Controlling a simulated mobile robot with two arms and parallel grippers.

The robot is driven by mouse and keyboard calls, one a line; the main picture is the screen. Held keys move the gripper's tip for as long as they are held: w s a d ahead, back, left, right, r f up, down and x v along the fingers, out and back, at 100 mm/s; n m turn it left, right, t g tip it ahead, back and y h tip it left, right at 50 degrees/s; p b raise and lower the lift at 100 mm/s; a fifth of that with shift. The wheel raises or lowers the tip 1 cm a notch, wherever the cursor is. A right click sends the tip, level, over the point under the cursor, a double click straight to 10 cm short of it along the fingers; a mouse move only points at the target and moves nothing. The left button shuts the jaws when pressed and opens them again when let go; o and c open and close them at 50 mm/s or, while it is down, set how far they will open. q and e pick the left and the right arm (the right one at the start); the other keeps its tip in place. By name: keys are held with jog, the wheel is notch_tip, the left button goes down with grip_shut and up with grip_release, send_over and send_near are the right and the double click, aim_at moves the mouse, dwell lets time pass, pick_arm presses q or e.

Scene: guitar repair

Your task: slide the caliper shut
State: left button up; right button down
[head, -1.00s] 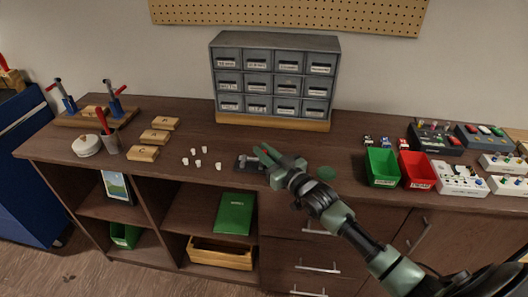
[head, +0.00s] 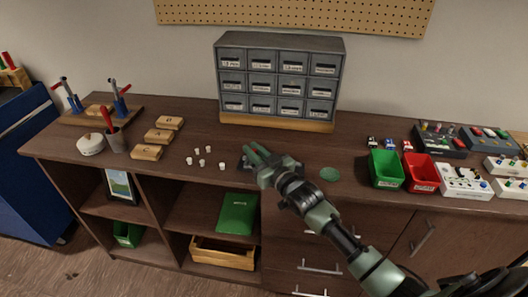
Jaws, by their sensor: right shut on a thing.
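The caliper seems to be the small dark item (head: 245,163) on the bench, at the tips of my right gripper. Most of it is hidden behind the fingers, so I cannot tell how far its jaws stand apart. My right gripper (head: 256,153) comes in from the lower right, low over the bench top, and is shut on what looks like part of this dark item. My left gripper is not in view.
Several small white pieces (head: 204,150) stand left of the gripper. A grey drawer cabinet (head: 277,78) stands behind. Wooden blocks (head: 159,136) lie farther left.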

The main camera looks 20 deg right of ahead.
jog(key=shift+a+r, duration=0.1)
jog(key=c, duration=1.5)
grip_release()
jog(key=shift+o, duration=0.6)
jog(key=shift+w+a, duration=0.1)
jog(key=shift+a, duration=0.1)
jog(key=shift+d, duration=0.1)
jog(key=shift+s, duration=0.3)
jog(key=s, duration=0.3)
jog(key=s+d, duration=0.1)
jog(key=s, duration=0.3)
jog(key=shift+d, duration=0.2)
